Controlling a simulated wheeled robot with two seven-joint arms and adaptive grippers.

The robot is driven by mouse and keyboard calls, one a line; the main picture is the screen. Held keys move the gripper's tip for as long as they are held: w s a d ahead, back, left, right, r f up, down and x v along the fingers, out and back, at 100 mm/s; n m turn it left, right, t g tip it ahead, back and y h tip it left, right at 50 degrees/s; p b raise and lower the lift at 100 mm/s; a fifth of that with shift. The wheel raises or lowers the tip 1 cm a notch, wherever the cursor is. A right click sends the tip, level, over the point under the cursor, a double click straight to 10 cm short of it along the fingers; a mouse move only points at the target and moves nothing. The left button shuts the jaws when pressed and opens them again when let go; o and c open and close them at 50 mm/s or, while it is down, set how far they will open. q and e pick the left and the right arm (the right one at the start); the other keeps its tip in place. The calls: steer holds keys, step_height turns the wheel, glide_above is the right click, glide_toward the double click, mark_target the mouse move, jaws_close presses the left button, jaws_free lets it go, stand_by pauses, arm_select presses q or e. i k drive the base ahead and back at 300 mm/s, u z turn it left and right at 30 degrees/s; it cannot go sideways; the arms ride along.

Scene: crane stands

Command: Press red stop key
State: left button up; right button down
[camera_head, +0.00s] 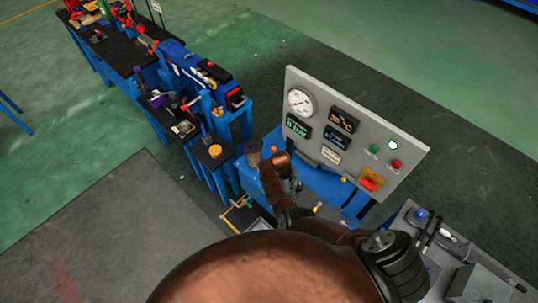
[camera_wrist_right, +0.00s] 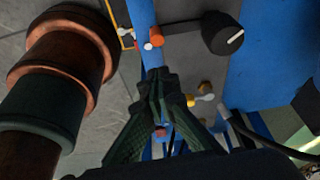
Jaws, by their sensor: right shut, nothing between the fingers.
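The upright grey control panel (camera_head: 330,170) carries a round red button (camera_head: 395,164) at its right side. Below it, a red switch (camera_head: 368,184) sits on a yellow-orange plate. I cannot tell from the labels which red part is the stop key. My right gripper (camera_head: 296,186) is in front of the panel, low and left of both red parts, and apart from them; my arm partly hides it. In the right wrist view the fingers (camera_wrist_right: 158,76) are closed together with nothing between them, over the blue bench. My left gripper is not in view.
A green button (camera_head: 373,149) and a white lamp (camera_head: 393,145) sit near the red button. A gauge (camera_head: 299,102) is at the panel's left. A black knob (camera_wrist_right: 222,33) and an orange part (camera_wrist_right: 155,37) show near the fingers. A grey side table (camera_head: 468,258) stands right.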

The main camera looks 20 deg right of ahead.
mark_target(396, 164)
steer(key=k, duration=2)
